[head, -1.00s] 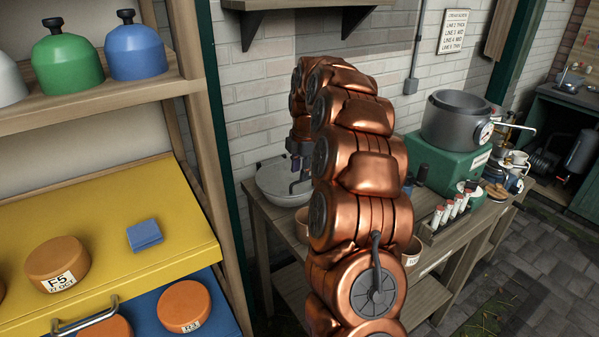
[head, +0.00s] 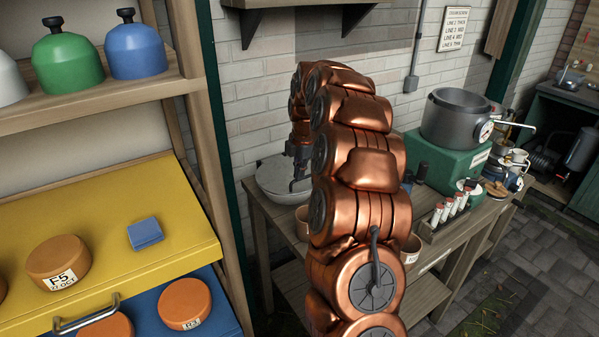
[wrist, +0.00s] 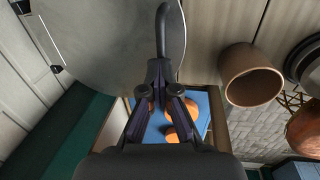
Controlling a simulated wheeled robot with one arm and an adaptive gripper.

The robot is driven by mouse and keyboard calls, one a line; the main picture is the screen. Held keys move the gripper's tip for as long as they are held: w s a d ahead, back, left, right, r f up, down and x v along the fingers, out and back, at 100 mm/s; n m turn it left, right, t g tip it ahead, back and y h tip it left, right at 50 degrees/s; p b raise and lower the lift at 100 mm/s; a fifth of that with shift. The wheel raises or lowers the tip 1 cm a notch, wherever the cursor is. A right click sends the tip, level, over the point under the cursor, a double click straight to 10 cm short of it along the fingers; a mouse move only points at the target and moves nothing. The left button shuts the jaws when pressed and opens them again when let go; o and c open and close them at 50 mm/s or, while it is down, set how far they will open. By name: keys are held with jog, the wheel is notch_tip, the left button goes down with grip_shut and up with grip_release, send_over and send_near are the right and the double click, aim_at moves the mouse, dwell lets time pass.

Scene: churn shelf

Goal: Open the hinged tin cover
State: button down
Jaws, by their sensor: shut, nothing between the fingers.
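The round grey tin (head: 270,181) stands on the wooden bench behind my copper arm, its right side hidden by the arm. In the wrist view its pale grey round cover (wrist: 105,45) fills the upper left. My gripper (head: 300,178) is at the tin's right side in the head view, partly hidden by my arm. In the wrist view my gripper (wrist: 163,75) is shut and empty, close to the cover's edge. A dark curved piece (wrist: 176,32) lies just beyond the fingertips, over the cover's edge. I cannot tell whether they touch or whether the cover is raised.
A wooden rack (head: 205,130) with orange tins stands at left. A brown pot (wrist: 250,75) is near the gripper. A large grey pot (head: 455,118) on a green base and a rack of vials (head: 447,217) occupy the bench's right part.

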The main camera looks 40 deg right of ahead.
jog(key=c, duration=1.9)
grip_release()
jog(key=o, duration=0.7)
jog(key=shift+c, duration=0.2)
jog(key=shift+r, duration=0.1)
notch_tip(320, 180, up, 12)
jog(key=s, duration=0.2)
jog(key=shift+f, duration=0.2)
jog(key=shift+a, duration=0.1)
